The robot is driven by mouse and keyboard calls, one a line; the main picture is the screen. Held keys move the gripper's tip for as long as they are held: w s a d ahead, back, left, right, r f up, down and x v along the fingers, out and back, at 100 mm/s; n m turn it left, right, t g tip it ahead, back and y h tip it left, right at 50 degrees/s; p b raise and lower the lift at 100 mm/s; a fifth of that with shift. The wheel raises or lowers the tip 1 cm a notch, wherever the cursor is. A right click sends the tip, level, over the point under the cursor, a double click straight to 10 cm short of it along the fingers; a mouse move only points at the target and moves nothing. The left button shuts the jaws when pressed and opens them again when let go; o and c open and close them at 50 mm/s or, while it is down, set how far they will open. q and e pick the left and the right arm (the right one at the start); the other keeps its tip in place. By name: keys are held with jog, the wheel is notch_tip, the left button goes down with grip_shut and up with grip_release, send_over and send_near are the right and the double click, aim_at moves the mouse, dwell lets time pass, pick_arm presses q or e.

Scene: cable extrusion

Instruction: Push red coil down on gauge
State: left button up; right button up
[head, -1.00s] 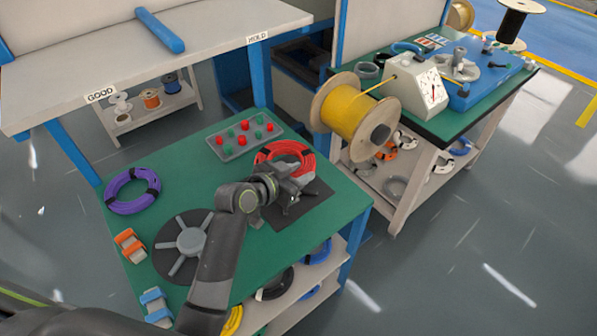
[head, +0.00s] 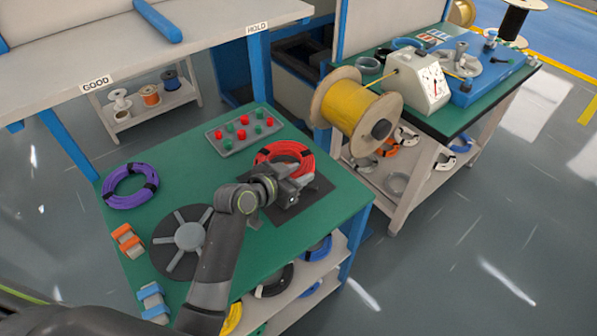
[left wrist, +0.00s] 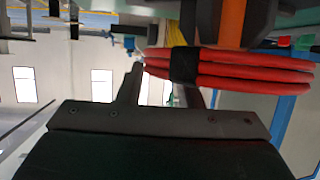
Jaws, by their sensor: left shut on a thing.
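The red coil (head: 285,154) is at the right part of the green table, over a black square base (head: 318,193). My left gripper (head: 292,188) is shut on the coil's near side. In the left wrist view the red coil (left wrist: 250,75) crosses at the right, and its black band (left wrist: 184,66) is beside my left gripper's fingers (left wrist: 163,85). An orange upright (left wrist: 231,22) and a dark upright stand behind the coil there. Most of the gauge is hidden by the coil and gripper, so I cannot tell how far down the coil sits. My right gripper is not in view.
A grey tray of red and green buttons (head: 243,132) lies behind the coil. A purple coil (head: 131,186), a dark spoked disc (head: 186,240) and orange and blue clips are at left. A yellow cable spool (head: 352,112) stands at the right-hand bench, close to the table.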

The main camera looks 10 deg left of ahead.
pick_arm(q)
jog(key=shift+f, duration=0.1)
dwell(0.3)
jog(key=shift+f+b, duration=0.75)
jog(key=shift+f, duration=0.1)
jog(key=shift+r, duration=0.1)
jog(key=shift+s+f, duration=0.1)
jog(key=shift+f, duration=0.15)
dwell(0.5)
jog(key=o, duration=1.2)
jog(key=shift+d, duration=0.1)
